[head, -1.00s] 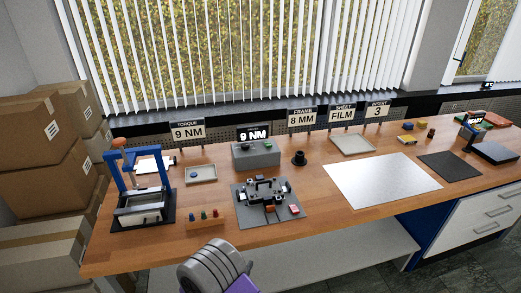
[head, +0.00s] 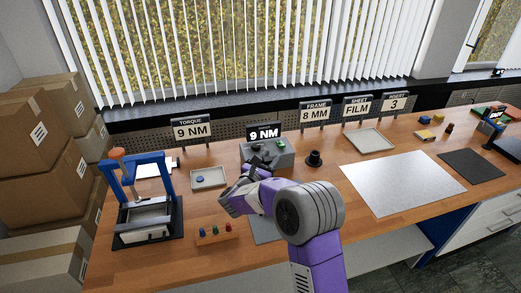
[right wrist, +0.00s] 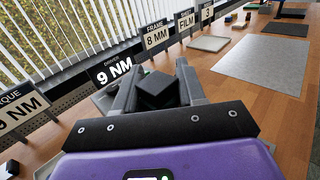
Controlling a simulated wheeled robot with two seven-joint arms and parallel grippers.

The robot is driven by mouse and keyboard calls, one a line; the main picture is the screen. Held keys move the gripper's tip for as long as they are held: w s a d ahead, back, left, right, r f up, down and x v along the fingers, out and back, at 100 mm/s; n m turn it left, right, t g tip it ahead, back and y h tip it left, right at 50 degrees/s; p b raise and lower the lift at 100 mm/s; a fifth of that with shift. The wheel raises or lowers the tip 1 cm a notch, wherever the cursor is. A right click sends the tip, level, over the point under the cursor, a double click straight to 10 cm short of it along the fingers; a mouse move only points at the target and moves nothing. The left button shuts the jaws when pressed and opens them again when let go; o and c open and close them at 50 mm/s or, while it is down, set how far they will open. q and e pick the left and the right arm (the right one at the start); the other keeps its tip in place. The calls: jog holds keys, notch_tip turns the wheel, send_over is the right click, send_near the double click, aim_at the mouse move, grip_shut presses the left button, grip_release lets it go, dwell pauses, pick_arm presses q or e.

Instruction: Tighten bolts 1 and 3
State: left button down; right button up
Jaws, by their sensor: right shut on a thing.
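My right gripper (head: 254,168) is at the front of the grey driver box (head: 284,157), under its 9 NM display (head: 264,133). In the right wrist view its two grey fingers (right wrist: 155,80) are closed on a black, block-shaped tool (right wrist: 158,92), probably the driver. The tool's lower end is hidden. The grey fixture plate (head: 265,231) is mostly hidden behind my right arm, so its bolts cannot be seen. The torque sign (head: 192,131) reads 9 NM. My left gripper is out of view.
A blue press (head: 146,195) stands at the left, near a wooden rack (head: 217,238) of coloured pieces and a small tray (head: 209,178). A black round holder (head: 314,158) stands right of the driver box. A grey sheet (head: 400,183) lies at the right.

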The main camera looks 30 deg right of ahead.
jog(key=shift+s+r, duration=0.15)
jog(key=shift+r, duration=0.1)
jog(key=shift+s, duration=0.15)
jog(key=shift+s+r, duration=0.1)
jog(key=shift+f+b, duration=1.8)
jog(key=shift+f, duration=0.55)
jog(key=shift+f+b, duration=0.6)
jog(key=shift+f, duration=0.5)
jog(key=shift+a+f, duration=0.1)
jog(key=shift+f, duration=0.05)
dwell(0.7)
